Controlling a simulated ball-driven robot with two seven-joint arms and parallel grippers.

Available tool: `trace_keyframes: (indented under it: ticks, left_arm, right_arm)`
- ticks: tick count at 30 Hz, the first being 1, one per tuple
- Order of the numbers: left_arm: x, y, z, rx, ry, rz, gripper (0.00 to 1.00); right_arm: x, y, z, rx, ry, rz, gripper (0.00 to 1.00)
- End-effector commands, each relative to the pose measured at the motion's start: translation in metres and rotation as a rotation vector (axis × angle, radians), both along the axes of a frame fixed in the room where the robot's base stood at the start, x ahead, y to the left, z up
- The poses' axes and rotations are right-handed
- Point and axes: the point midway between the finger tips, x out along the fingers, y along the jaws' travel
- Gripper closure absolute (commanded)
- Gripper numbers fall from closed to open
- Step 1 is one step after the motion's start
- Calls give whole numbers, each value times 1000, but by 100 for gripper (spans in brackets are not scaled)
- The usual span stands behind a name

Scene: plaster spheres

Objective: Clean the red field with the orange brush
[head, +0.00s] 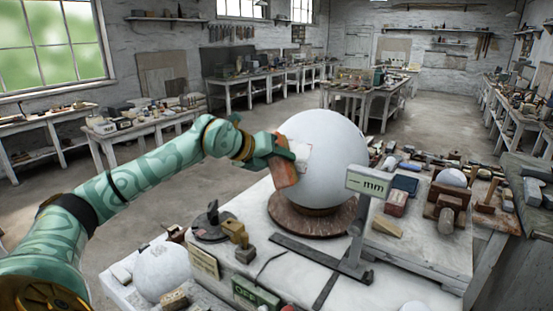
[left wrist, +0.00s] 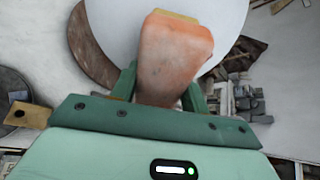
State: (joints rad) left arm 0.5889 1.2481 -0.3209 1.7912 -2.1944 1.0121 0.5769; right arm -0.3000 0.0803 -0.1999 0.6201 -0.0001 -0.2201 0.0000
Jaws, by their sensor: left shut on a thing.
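A large white plaster sphere (head: 330,165) rests on a round brown turntable (head: 290,215) on the bench. My left gripper (head: 279,151) is at the sphere's left side, shut on the orange brush (head: 284,174). In the left wrist view the orange brush (left wrist: 175,55) sits between the fingers of the left gripper (left wrist: 160,92), its yellowish far end against the white sphere (left wrist: 115,25). I cannot tell whether it touches. A small pale patch with a faint reddish edge shows on the sphere beside the gripper; the red field is otherwise hidden or unclear. My right gripper is not in view.
A gauge stand with a display reading "mm" (head: 368,183) stands close in front of the sphere. A smaller white sphere (head: 162,271), a brass block (head: 236,233) and a dark round base (head: 210,226) are at the front left. Tools and blocks crowd the bench's right side.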

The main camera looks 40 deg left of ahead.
Motion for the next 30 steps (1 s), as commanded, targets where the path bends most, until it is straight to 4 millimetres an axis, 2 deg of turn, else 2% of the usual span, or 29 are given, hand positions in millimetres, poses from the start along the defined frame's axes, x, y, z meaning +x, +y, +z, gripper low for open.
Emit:
trace_keyframes:
  ticks: [15, 30]
  left_arm:
    - [8, 0, -1, 1, -2, 0, 80]
    - [14, 13, 17, 0, -2, 0, 80]
  right_arm:
    - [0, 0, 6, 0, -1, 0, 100]
    - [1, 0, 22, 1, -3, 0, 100]
